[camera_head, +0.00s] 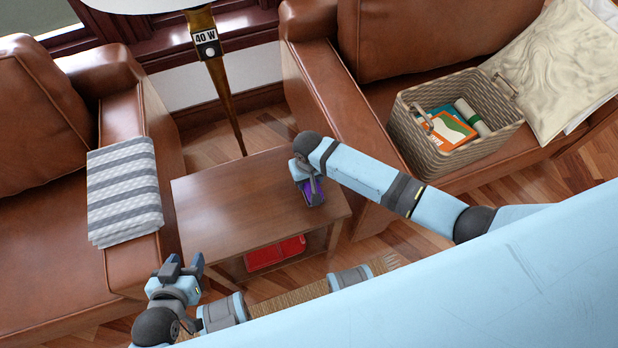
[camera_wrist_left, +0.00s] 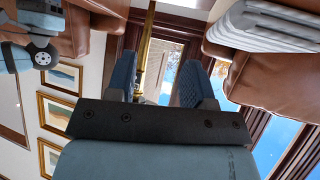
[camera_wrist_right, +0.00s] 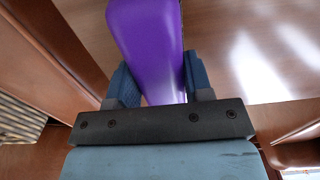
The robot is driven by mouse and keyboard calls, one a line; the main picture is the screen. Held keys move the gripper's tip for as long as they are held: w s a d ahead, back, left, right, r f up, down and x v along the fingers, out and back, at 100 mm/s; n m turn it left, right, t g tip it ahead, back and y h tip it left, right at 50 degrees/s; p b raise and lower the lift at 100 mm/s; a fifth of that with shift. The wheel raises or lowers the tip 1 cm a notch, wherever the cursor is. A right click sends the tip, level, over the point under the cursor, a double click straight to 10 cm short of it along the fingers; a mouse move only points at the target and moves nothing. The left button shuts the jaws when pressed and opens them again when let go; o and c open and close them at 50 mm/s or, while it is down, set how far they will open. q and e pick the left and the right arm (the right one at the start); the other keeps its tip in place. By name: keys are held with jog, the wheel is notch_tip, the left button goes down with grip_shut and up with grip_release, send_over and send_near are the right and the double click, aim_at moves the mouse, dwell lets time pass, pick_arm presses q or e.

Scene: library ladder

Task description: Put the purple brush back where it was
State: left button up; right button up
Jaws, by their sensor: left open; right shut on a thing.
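The purple brush (camera_head: 312,191) is at the right part of the small wooden side table (camera_head: 220,205) in the head view. My right gripper (camera_head: 306,183) is over that tabletop and shut on the brush. In the right wrist view the brush (camera_wrist_right: 148,45) is a smooth purple shape between the two fingers of my right gripper (camera_wrist_right: 158,85). I cannot tell whether the brush touches the tabletop. My left gripper (camera_head: 182,268) is open and empty, in front of the left armchair; its spread fingers also show in the left wrist view (camera_wrist_left: 166,80).
A red item (camera_head: 274,253) lies on the table's lower shelf. A floor lamp (camera_head: 215,70) stands behind the table. A striped blanket (camera_head: 124,192) lies over the left chair's arm. A woven basket (camera_head: 470,140) with books sits on the right chair. The tabletop's left and middle are clear.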

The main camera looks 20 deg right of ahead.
jog(key=o, duration=0.9)
jog(key=shift+f, duration=0.15)
notch_tip(320, 180, up, 12)
jog(key=p, duration=0.2)
jog(key=s+a+f+n+t+y, duration=0.1)
jog(key=s+f+t+y, duration=0.1)
jog(key=s, duration=0.2)
jog(key=s+a+f+t+y, duration=0.1)
jog(key=s+t+y, duration=0.15)
jog(key=s, duration=0.25)
jog(key=s+d+r+n+t+h, duration=0.1)
jog(key=s+d+r+t, duration=0.2)
jog(key=s+d+t, duration=0.3)
jog(key=shift+s+d+r, duration=0.15)
jog(key=shift+s+d, duration=0.05)
jog(key=shift+s, duration=0.65)
